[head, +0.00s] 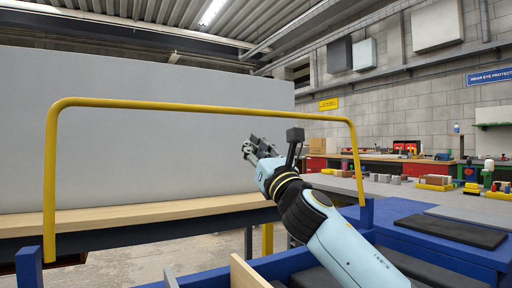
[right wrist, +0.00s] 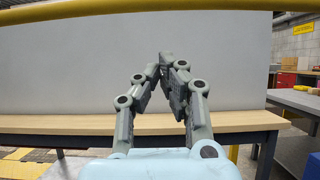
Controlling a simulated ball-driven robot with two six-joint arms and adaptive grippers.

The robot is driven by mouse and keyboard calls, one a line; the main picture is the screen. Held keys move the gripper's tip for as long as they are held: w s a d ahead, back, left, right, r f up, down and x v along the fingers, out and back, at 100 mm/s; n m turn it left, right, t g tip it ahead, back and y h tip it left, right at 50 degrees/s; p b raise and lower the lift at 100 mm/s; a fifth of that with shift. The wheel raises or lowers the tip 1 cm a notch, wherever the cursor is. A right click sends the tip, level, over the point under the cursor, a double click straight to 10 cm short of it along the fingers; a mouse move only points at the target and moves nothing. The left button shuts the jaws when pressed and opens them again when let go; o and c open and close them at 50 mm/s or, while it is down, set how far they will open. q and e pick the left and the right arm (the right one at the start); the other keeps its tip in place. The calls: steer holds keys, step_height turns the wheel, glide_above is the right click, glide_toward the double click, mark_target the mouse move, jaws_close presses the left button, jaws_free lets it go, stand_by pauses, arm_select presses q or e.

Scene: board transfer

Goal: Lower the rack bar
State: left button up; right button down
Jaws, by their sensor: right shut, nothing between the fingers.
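The yellow rack bar (head: 200,106) stands raised as a wide upside-down U, its two legs meeting the blue rack frame (head: 30,268) at left and right. My right gripper (head: 250,144) is in front of the bar's right half, a little below its top rail. In the right wrist view the gripper (right wrist: 167,58) has its fingertips together with nothing between them. The bar (right wrist: 150,12) crosses the top of that view, above the fingertips and apart from them in the picture. My left gripper is not in view.
A large grey board (head: 150,155) stands upright behind the bar on a wooden-edged bench (head: 150,213). Blue surfaces with dark pads (head: 450,231) lie at the lower right. A workbench with several small items (head: 435,182) is at the back right.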

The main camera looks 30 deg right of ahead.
steer(key=r+p, duration=0.1)
steer(key=w+r+p, duration=0.1)
steer(key=r, duration=0.1)
steer(key=r+p, duration=0.1)
steer(key=shift+w+r, duration=0.25)
steer(key=shift+w, duration=0.15)
stand_by(0.4)
